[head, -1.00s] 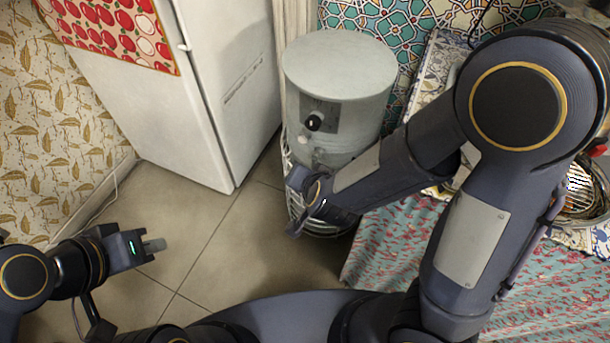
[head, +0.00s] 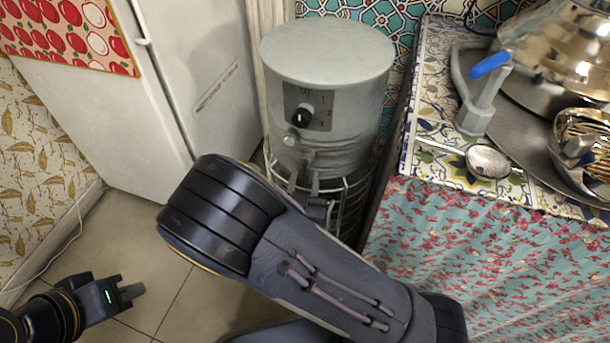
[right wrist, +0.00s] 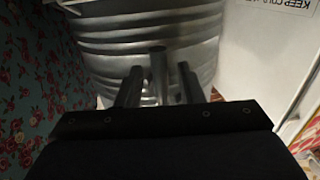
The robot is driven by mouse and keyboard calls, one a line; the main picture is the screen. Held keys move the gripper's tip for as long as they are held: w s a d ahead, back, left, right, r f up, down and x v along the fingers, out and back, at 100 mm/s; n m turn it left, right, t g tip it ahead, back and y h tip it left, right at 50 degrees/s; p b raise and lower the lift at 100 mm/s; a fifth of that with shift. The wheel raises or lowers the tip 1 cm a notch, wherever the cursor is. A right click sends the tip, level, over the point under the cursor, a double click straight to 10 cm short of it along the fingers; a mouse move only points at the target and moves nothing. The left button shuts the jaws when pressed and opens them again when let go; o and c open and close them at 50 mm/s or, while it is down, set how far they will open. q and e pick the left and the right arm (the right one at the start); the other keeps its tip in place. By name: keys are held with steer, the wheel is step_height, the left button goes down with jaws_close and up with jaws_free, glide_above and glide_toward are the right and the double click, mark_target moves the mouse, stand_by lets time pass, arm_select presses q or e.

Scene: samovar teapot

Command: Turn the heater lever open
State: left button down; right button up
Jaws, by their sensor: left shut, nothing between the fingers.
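Below the panel are a small tap-like fitting (head: 308,157) and a thin upright grey bar (head: 314,183); I cannot tell for sure which part is the lever. In the right wrist view my right gripper (right wrist: 160,70) has its fingers apart, with a grey bar (right wrist: 158,62) between them and gaps visible on both sides. In the head view my right forearm hides most of this gripper. My left gripper (head: 128,291) is shut and empty at the lower left, away from the heater.
A wire stand (head: 352,205) is around the heater's lower part. A white fridge (head: 215,75) stands to its left.

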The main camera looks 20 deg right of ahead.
steer(key=shift+x, duration=1.1)
steer(key=shift+c, duration=0.2)
jaws_close()
